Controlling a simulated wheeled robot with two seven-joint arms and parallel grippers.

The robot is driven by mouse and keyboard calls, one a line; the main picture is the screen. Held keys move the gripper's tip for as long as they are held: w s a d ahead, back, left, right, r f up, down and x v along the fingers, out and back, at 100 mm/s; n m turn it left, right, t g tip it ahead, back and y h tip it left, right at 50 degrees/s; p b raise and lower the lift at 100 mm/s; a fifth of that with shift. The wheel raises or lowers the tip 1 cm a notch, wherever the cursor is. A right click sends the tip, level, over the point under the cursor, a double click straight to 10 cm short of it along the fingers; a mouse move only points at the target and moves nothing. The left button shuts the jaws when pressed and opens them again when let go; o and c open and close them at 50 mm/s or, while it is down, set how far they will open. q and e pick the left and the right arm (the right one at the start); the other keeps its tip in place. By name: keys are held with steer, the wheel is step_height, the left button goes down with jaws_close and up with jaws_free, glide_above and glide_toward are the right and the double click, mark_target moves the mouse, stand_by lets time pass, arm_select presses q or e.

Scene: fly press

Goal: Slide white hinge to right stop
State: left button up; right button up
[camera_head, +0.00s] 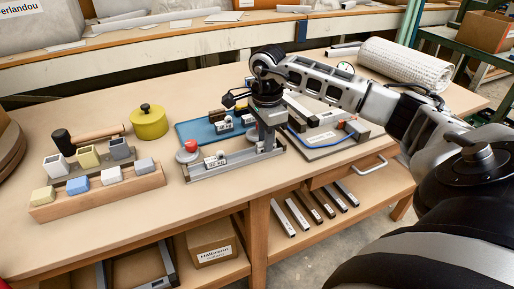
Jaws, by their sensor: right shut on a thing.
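A grey metal rail fixture (236,164) lies on the table in the middle. A small white labelled block (214,161) and a red knob (191,146) are at its left end. My right gripper (268,146) points down over the right part of the rail, with its arm coming in from the right. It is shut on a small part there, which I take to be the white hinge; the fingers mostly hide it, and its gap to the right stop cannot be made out. My left gripper is not in view.
A blue tray (191,132) with small parts lies behind the rail. A grey plate with a blue strip (321,147) is at its right. A wooden block holder (98,191) and a yellow pot (149,124) stand left. The front table strip is clear.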

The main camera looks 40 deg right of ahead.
steer(key=shift+d, duration=0.15)
steer(key=shift+s+d, duration=0.15)
steer(key=shift+d, duration=0.25)
steer(key=o, duration=0.8)
steer(key=shift+c, duration=1.2)
steer(key=shift+r, duration=0.1)
